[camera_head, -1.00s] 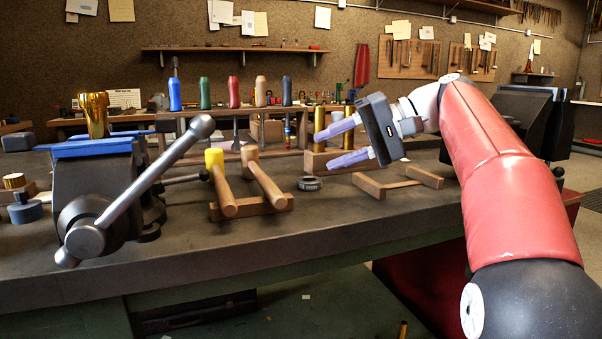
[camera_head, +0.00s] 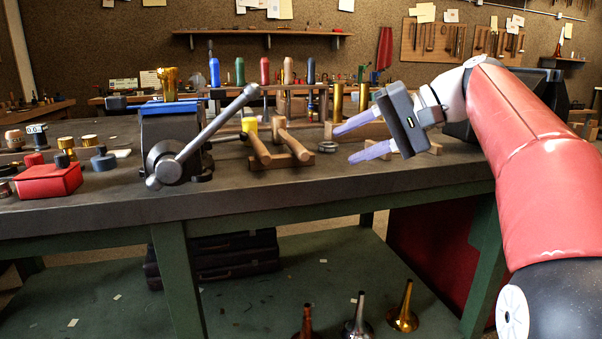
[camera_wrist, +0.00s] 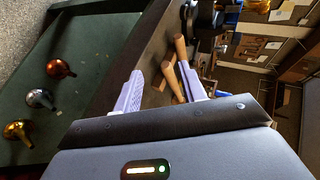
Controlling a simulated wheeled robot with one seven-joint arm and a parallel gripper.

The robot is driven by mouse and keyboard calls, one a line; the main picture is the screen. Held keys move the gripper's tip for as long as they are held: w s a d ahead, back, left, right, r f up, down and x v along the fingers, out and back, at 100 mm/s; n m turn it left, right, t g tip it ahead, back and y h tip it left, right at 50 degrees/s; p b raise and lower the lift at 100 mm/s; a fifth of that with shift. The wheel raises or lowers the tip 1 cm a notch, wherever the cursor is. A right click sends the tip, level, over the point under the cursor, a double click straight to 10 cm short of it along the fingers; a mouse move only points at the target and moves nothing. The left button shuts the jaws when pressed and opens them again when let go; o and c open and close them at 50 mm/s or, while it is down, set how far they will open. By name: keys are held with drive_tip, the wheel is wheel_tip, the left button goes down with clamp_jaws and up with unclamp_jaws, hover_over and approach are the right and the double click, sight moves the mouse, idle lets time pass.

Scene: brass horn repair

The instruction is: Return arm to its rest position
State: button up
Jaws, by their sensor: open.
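My gripper (camera_head: 344,145) is open and empty in the head view, with two pale purple fingers pointing left. It shows in front of the workbench (camera_head: 330,185), in line with its top; the exact gap to the bench cannot be told. My red and black arm reaches in from the right edge. In the wrist view, my gripper (camera_wrist: 161,72) has its fingers apart with nothing between them that it holds. Wooden-handled mallets (camera_wrist: 169,77) show beyond the fingers there.
A vise (camera_head: 170,135) with a long metal handle stands on the bench, a brass piece (camera_head: 168,82) at its top. Mallets on a wooden rest (camera_head: 283,161) and a screwdriver rack (camera_head: 295,88) stand behind. A red box (camera_head: 48,181) is at left. Several small horns (camera_head: 404,308) stand on the lower shelf.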

drive_tip(key=s+d+f+h, duration=0.2)
drive_tip(key=s+f+h, duration=0.2)
drive_tip(key=s+f, duration=0.3)
drive_tip(key=s+d+f+t+h, duration=0.1)
drive_tip(key=s+f+h, duration=0.3)
drive_tip(key=s+f, duration=0.4)
drive_tip(key=s+d+f+n+t+h, duration=0.1)
drive_tip(key=s+d+f+h, duration=0.2)
drive_tip(key=s+f, duration=0.5)
wheel_tip(320, 180, down, 7)
drive_tip(key=shift+s+r+h, duration=0.15)
drive_tip(key=shift+s+h, duration=0.1)
drive_tip(key=shift+h, duration=0.15)
drive_tip(key=shift+a+r, duration=0.1)
